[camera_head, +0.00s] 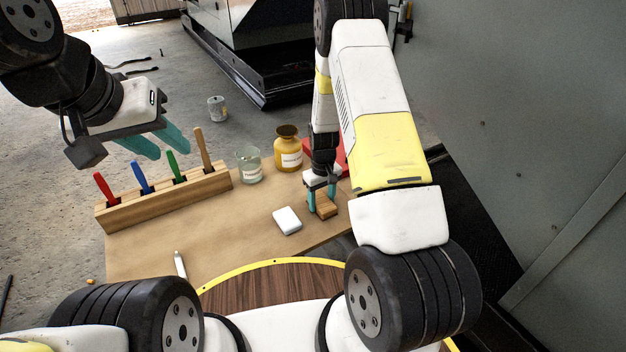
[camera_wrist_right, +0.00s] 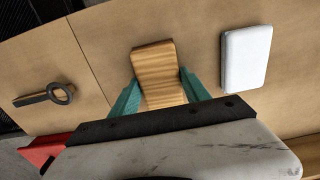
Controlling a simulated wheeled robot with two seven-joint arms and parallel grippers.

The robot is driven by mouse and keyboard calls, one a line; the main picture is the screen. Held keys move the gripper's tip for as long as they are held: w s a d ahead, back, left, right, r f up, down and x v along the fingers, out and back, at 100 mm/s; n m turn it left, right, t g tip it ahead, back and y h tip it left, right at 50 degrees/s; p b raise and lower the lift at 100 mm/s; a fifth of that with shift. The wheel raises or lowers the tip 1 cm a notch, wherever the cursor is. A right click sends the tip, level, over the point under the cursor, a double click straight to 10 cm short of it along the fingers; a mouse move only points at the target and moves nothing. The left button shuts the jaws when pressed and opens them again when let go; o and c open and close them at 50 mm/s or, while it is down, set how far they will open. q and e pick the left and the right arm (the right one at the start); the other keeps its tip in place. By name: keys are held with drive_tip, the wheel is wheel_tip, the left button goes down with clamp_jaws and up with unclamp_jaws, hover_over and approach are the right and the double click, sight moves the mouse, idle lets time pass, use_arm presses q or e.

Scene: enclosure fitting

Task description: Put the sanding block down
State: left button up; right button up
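The sanding block, a brown wooden block (camera_head: 327,211), is at the right part of the workbench. In the right wrist view the block (camera_wrist_right: 157,66) lies between the teal fingers, which press close to its two sides. My right gripper (camera_head: 321,203) is shut on it, pointing down. The block is at or just above the bench top; I cannot tell whether it touches.
A white block (camera_head: 288,220) lies left of the sanding block; it also shows in the wrist view (camera_wrist_right: 246,58). A glass beaker (camera_head: 249,166), an amber bottle (camera_head: 288,150) and a rack (camera_head: 165,200) with coloured handles stand behind. A dark ring-ended tool (camera_wrist_right: 45,96) lies opposite.

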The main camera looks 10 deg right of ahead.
drive_tip(key=o, duration=0.3)
drive_tip(key=shift+f, duration=0.1)
wheel_tip(320, 180, up, 17)
drive_tip(key=t, duration=0.1)
wheel_tip(320, 180, up, 12)
drive_tip(key=m+t+y, duration=0.1)
drive_tip(key=m+t, duration=0.1)
hover_over(320, 203)
drive_tip(key=s, duration=0.5)
drive_tip(key=s+r+t, duration=0.1)
drive_tip(key=s+r, duration=0.5)
drive_tip(key=s, duration=0.3)
drive_tip(key=s+a+r+m+t+y, duration=0.1)
drive_tip(key=s+r+t, duration=0.1)
drive_tip(key=s+r, duration=0.4)
drive_tip(key=s, duration=0.3)
drive_tip(key=shift+s+a+r, duration=0.2)
drive_tip(key=shift+s+r, duration=0.05)
drive_tip(key=shift+r, duration=0.15)
drive_tip(key=shift+o, duration=0.5)
